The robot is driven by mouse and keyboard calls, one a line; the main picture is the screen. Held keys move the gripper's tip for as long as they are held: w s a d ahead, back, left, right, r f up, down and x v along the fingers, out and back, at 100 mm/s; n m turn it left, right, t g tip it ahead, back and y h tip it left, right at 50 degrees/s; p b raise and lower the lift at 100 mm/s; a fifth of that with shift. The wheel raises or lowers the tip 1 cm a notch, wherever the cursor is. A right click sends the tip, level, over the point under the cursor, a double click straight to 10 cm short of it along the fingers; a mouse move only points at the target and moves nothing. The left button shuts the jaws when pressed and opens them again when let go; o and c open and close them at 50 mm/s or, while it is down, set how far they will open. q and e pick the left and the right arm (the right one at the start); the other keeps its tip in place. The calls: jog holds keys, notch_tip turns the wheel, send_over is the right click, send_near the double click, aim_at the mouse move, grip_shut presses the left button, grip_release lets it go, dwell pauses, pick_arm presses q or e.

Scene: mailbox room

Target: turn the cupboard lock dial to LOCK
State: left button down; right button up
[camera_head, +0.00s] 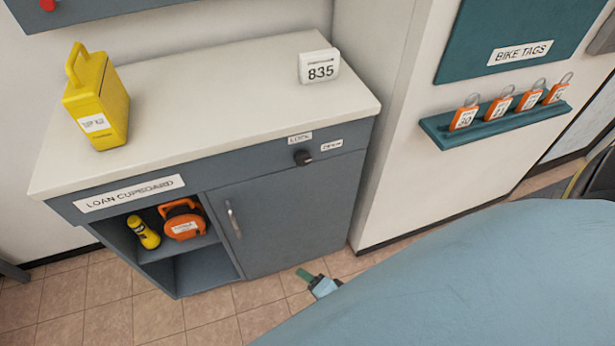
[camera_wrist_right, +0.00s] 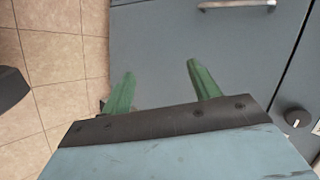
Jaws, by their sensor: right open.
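The cupboard lock dial (camera_head: 302,158) is a small black round knob on the blue-grey front panel below the counter, at the right. A LOCK label (camera_head: 300,138) sits just above it and an OPEN label (camera_head: 332,145) to its upper right. A pale mark shows on the dial, but which label it points to is too small to tell. My right gripper (camera_head: 312,276) is low, near the bottom right of the door, apart from the dial. The right wrist view shows its two green fingers (camera_wrist_right: 158,75) apart and empty, with the dial (camera_wrist_right: 297,117) at the right edge.
The cupboard door (camera_head: 285,215) is shut, with a metal handle (camera_head: 233,219). A yellow case (camera_head: 115,110) and a white 835 block (camera_head: 319,67) stand on the counter (camera_head: 215,95). A teal shelf (camera_head: 490,130) with orange tags is on the right wall. My large blue arm covers the lower right.

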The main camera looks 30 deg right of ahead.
jog(key=w+r+m+t+b, duration=0.2)
jog(key=w+r+m, duration=0.1)
jog(key=w+m, duration=0.15)
jog(key=m+t+h+b, duration=0.55)
jog(key=m+b, duration=0.35)
jog(key=m, duration=1)
send_near(304, 162)
jog(key=v, duration=0.5)
jog(key=shift+g+h, duration=0.25)
jog(key=shift+g, duration=0.1)
jog(key=x, duration=0.9)
jog(key=p+x, duration=0.1)
jog(key=x, duration=0.3)
jog(key=shift+w+a+r, duration=0.15)
jog(key=shift+w+r, duration=0.1)
jog(key=shift+r, duration=0.15)
pick_arm(q)
jog(key=w+a+f, duration=0.2)
jog(key=w+a, duration=0.1)
jog(key=w, duration=0.3)
jog(key=shift+w+f+t+y, duration=0.2)
jog(key=shift+f+t+y, duration=0.1)
jog(key=shift+f, duration=0.05)
pick_arm(e)
jog(key=c, duration=1)
pick_arm(q)
jog(key=shift+r, duration=0.1)
